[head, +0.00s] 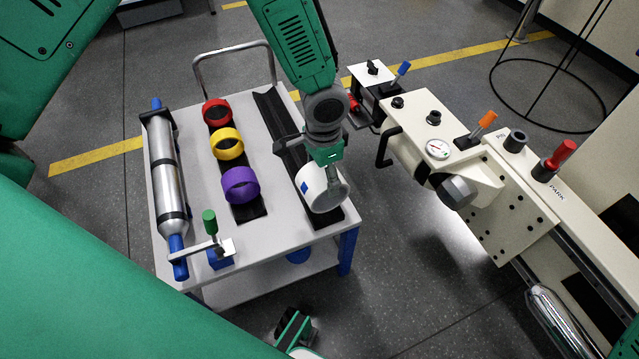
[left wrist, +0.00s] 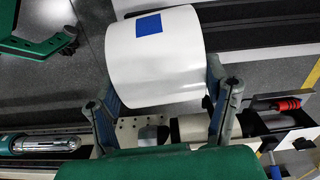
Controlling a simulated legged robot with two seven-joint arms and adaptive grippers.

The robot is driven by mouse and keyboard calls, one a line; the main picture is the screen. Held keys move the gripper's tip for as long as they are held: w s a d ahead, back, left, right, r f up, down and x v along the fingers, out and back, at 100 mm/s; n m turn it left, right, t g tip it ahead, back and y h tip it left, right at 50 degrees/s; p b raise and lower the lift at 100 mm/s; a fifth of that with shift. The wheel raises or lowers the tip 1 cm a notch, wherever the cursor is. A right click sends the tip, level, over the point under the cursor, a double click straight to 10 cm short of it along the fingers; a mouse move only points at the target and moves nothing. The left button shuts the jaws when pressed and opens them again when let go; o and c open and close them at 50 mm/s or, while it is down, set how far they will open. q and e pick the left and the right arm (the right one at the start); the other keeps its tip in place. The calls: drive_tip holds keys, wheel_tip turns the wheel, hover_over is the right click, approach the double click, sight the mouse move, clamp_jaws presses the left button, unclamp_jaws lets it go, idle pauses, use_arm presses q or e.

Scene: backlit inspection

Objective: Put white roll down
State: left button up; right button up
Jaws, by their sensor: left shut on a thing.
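The white roll (head: 311,182), with a small blue square on its side, is at the near part of the right-hand black trough (head: 280,128) on the cart. I cannot tell whether it touches the trough. My left gripper (head: 327,178) comes down from above and is shut on the white roll. In the left wrist view the white roll (left wrist: 155,60) sits between the two fingers of my left gripper (left wrist: 160,100). A green and dark piece at the bottom of the head view looks like part of my right gripper (head: 296,332); its jaws are not clear.
The white cart (head: 260,235) also carries red (head: 216,112), yellow (head: 227,144) and purple (head: 241,185) rings on another black trough, and a silver cylinder (head: 166,170) at left. A cream machine (head: 450,150) with handles stands close on the right.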

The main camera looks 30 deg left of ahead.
sight(323, 196)
use_arm(q)
drive_tip(key=f+b, duration=0.1)
drive_tip(key=f, duration=0.3)
drive_tip(key=shift+a+f+b, duration=0.1)
drive_tip(key=shift+a+b, duration=0.1)
drive_tip(key=shift+b, duration=0.15)
drive_tip(key=shift+d, duration=0.15)
drive_tip(key=shift+c, duration=0.3)
drive_tip(key=o, duration=1.6)
